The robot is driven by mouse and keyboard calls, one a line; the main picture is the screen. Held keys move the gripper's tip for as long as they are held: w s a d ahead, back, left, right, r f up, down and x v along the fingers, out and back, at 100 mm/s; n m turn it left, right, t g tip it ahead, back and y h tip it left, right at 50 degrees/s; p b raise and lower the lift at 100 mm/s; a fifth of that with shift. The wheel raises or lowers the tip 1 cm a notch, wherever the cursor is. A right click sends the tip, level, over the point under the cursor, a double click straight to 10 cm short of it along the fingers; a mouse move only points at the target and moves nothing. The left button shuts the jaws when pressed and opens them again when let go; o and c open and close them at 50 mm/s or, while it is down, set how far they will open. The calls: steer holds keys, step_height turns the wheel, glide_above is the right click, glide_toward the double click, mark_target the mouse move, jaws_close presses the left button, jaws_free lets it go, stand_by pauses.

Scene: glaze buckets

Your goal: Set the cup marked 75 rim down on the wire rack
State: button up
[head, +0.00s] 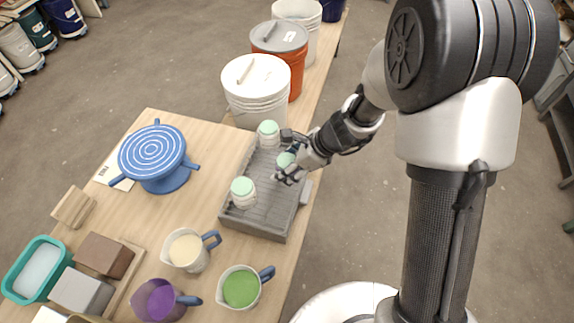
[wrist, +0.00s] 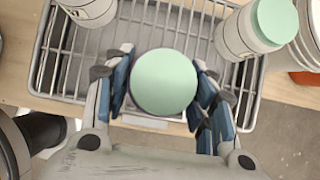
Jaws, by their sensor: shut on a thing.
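My gripper (head: 290,165) is shut on a cup with a mint-green round end (wrist: 165,82) facing up, over the right side of the wire rack (head: 262,222). In the wrist view my gripper (wrist: 165,92) has blue-padded fingers on both sides of this cup. I cannot tell whether the cup touches the rack. Two other white cups with mint-green tops are on the rack: a near one (head: 243,192) and a far one (head: 268,134). The far one also shows in the wrist view (wrist: 250,32). No mark 75 is readable on the held cup.
White buckets and an orange bucket (head: 281,50) stand beyond the rack. A blue banding wheel (head: 155,158) stands to the left. Cream, green (head: 240,288) and purple (head: 158,300) jugs stand in front. The table between wheel and rack is clear.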

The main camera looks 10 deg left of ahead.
steer(key=shift+f+b, duration=0.3)
stand_by(0.5)
steer(key=o, duration=1.3)
steer(key=shift+c, duration=0.2)
steer(key=w+v, duration=0.1)
steer(key=v, duration=1.1)
steer(key=shift+s, duration=0.45)
steer(key=shift+r, duration=0.1)
